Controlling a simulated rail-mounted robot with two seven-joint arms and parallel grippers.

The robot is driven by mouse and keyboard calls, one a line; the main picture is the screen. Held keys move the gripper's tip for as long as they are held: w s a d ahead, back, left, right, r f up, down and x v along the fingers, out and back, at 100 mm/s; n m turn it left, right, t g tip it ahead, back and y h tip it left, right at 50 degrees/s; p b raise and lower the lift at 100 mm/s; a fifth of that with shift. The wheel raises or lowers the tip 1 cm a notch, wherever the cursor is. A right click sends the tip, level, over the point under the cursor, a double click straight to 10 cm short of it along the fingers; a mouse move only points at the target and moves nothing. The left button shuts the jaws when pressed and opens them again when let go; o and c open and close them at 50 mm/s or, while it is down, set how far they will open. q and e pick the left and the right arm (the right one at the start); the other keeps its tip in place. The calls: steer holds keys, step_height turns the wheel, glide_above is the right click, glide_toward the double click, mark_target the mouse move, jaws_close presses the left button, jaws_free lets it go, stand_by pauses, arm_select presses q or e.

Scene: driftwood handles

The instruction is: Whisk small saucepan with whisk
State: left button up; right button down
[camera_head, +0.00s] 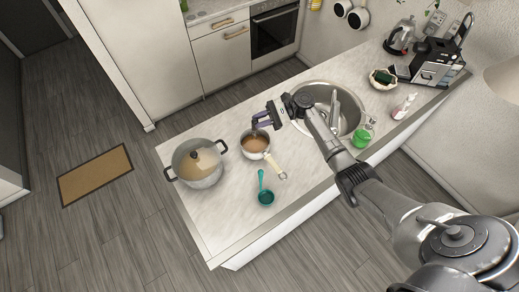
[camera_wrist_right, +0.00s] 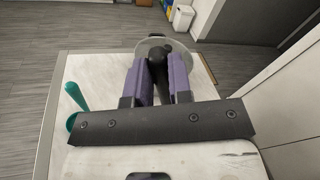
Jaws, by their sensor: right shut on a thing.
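The small saucepan (camera_head: 255,145) stands on the counter with brown contents and a pale handle pointing toward the lower right. My right gripper (camera_head: 260,122) is just above its far rim. In the wrist view, the purple fingers of my right gripper (camera_wrist_right: 160,82) are shut on a dark handle, seemingly the whisk (camera_wrist_right: 157,52). The whisk's lower end is hidden, so I cannot tell whether it touches the contents. The small saucepan is hidden in the wrist view. My left gripper is not in view.
A large lidded pot (camera_head: 199,174) stands left of the small saucepan. A teal ladle (camera_head: 265,196) lies in front. A sink (camera_head: 345,99) and green bottle (camera_head: 362,137) are to the right. The counter's front left is clear.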

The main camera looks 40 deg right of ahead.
steer(key=shift+r, duration=0.1)
step_height(320, 180, up, 4)
steer(key=p, duration=0.3)
stand_by(0.4)
stand_by(0.4)
